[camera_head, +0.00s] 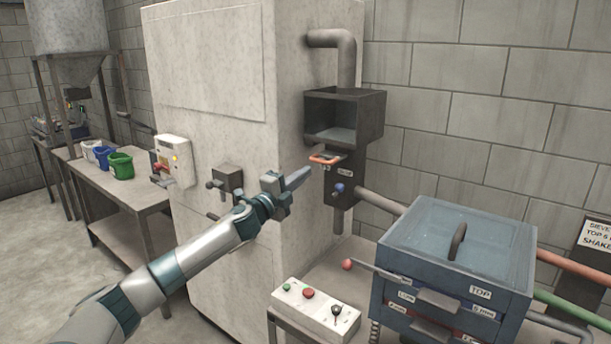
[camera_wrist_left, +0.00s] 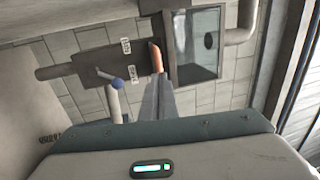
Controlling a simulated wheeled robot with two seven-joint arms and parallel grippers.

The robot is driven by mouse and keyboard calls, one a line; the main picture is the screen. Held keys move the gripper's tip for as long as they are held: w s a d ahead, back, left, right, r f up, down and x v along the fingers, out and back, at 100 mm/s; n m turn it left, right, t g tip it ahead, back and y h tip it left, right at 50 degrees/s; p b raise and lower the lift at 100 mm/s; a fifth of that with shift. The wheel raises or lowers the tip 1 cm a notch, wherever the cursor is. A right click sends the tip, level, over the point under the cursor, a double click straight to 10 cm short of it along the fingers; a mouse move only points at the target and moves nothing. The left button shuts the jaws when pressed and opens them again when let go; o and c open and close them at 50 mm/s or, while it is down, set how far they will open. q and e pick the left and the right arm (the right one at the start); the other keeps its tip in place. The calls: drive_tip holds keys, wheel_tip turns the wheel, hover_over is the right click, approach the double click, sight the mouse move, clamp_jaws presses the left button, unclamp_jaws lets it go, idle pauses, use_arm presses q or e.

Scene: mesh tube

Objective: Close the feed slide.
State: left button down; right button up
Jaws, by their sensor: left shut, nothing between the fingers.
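The feed slide shows as an orange-red handle (camera_head: 325,159) sticking out just below the open dark feed hopper (camera_head: 372,112) on the pipe at the machine's side. In the left wrist view the handle (camera_wrist_left: 156,57) is just beyond my fingertips, left of the hopper's opening (camera_wrist_left: 199,40). My left gripper (camera_head: 300,177) is shut and empty, a little left of and below the handle in the head view. Whether the fingertips touch the handle I cannot tell. The slide's plate is mostly hidden. My right gripper is not in view.
A blue-knobbed part (camera_head: 339,188) sits below the slide on the dark body. A blue sieve box (camera_head: 455,245) stands at the right. A button panel (camera_head: 316,307) is in front. A switch box (camera_head: 173,160) and buckets (camera_head: 121,165) are at the left.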

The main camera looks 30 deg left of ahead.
use_arm(q)
drive_tip(key=b+v, duration=0.4)
drive_tip(key=v, duration=0.5)
drive_tip(key=shift+s, duration=0.15)
drive_tip(key=shift+f, duration=0.1)
idle(0.4)
